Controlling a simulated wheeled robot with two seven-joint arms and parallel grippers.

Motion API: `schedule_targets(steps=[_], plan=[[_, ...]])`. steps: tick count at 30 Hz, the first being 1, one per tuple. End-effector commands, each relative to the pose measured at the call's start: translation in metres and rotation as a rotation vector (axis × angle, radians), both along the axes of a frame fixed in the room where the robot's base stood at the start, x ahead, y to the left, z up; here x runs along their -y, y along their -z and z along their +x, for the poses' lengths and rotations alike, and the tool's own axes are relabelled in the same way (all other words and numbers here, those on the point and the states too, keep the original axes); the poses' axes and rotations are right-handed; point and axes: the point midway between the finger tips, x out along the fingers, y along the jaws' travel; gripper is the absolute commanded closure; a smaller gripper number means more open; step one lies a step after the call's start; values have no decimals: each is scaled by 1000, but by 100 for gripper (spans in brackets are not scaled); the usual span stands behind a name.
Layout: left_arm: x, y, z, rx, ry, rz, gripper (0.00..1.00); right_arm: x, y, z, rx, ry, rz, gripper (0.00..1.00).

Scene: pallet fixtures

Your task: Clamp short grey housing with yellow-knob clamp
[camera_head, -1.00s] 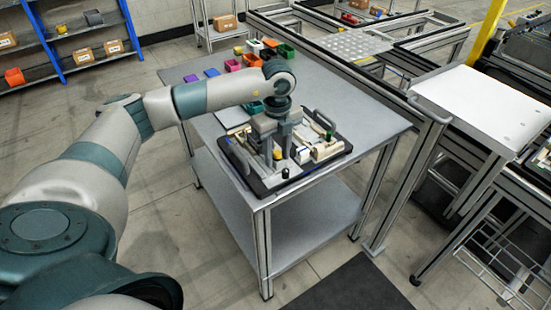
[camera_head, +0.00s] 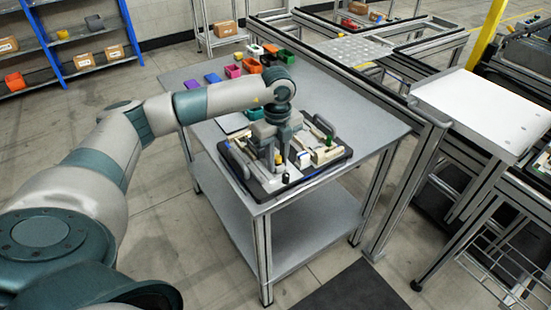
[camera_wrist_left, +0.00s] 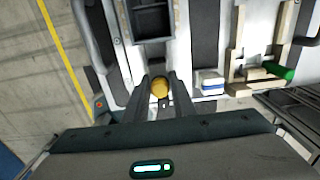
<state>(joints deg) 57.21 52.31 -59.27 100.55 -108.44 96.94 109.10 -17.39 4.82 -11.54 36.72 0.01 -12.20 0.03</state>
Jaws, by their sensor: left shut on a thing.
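My left gripper (camera_head: 278,158) reaches down over the fixture tray (camera_head: 255,188). In the left wrist view its two fingers (camera_wrist_left: 160,98) are shut on the yellow knob (camera_wrist_left: 160,87), one finger on each side. A dark grey open housing with inner compartments (camera_wrist_left: 152,20) lies just beyond the knob. I cannot tell from these views whether the clamp presses on it. In the head view my wrist covers much of the housing and clamp. My right gripper is not in view.
A fixture with a green knob (camera_wrist_left: 282,72) and cream rails (camera_wrist_left: 238,45) stands to the right on the tray. A blue-and-white block (camera_wrist_left: 212,82) lies between. Colored bins (camera_head: 252,65) stand at the table's back. The table's right side (camera_head: 370,115) is clear.

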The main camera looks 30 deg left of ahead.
Motion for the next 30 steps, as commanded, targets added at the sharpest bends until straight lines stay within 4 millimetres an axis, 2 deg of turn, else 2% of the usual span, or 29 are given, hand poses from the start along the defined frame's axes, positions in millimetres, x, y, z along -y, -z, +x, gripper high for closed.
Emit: schedule_targets(steps=[26,27,28,30], plan=[[-22,0,10,1,-1,1,96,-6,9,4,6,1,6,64],[-21,0,9,1,0,0,70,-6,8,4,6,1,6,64],[-21,0,9,1,0,0,64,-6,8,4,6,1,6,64],[-21,1,9,1,0,0,64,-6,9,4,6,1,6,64]])
